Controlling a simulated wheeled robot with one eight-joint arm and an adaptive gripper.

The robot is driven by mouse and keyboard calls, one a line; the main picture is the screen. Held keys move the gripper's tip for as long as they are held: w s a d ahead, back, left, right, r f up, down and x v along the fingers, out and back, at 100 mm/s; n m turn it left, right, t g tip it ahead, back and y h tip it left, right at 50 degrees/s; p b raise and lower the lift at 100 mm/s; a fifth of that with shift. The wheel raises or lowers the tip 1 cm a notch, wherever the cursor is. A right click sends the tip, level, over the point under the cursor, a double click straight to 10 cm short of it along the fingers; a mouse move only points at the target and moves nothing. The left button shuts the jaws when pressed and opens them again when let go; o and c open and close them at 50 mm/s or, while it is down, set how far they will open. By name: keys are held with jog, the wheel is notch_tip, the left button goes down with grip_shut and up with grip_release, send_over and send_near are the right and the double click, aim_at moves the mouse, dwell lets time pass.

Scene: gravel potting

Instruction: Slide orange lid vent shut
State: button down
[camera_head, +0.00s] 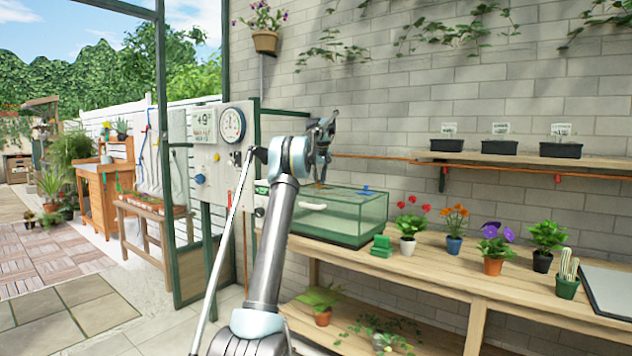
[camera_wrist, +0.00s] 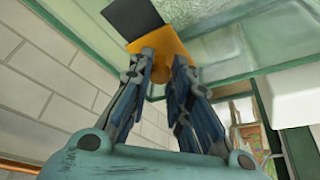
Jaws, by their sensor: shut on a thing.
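The orange lid vent (camera_wrist: 172,46) is on the lid of a glass tank (camera_head: 350,222) with a green frame. In the wrist view my gripper (camera_wrist: 160,68) is shut on the orange vent, its two fingers closing on it from below in the picture. A dark square (camera_wrist: 132,17) lies right beside the orange plate; I cannot tell for sure whether it is the uncovered opening. In the head view my gripper (camera_head: 320,178) points down at the tank's back left, and only a speck of orange shows under it. A blue vent (camera_head: 367,190) is on the lid farther right.
The tank stands on a wooden bench (camera_head: 450,275). A green block (camera_head: 381,246) and several potted flowers (camera_head: 408,238) stand right of it. A panel with a dial (camera_head: 231,126) is at the left, and a brick wall (camera_head: 400,110) is behind.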

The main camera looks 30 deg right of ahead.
aim_at(328, 189)
jog(key=shift+s+d, duration=0.35)
jog(key=shift+s, duration=0.5)
jog(key=shift+s+d, duration=0.35)
jog(key=shift+s, duration=0.45)
jog(key=shift+s+d, duration=0.35)
jog(key=shift+s, duration=0.5)
jog(key=c, duration=1.5)
grip_release()
jog(key=shift+s, duration=0.1)
jog(key=shift+o, duration=0.2)
jog(key=shift+r, duration=0.1)
jog(key=shift+a+r, duration=0.1)
jog(key=shift+r, duration=0.25)
jog(key=v, duration=1.1)
jog(key=shift+s, duration=0.1)
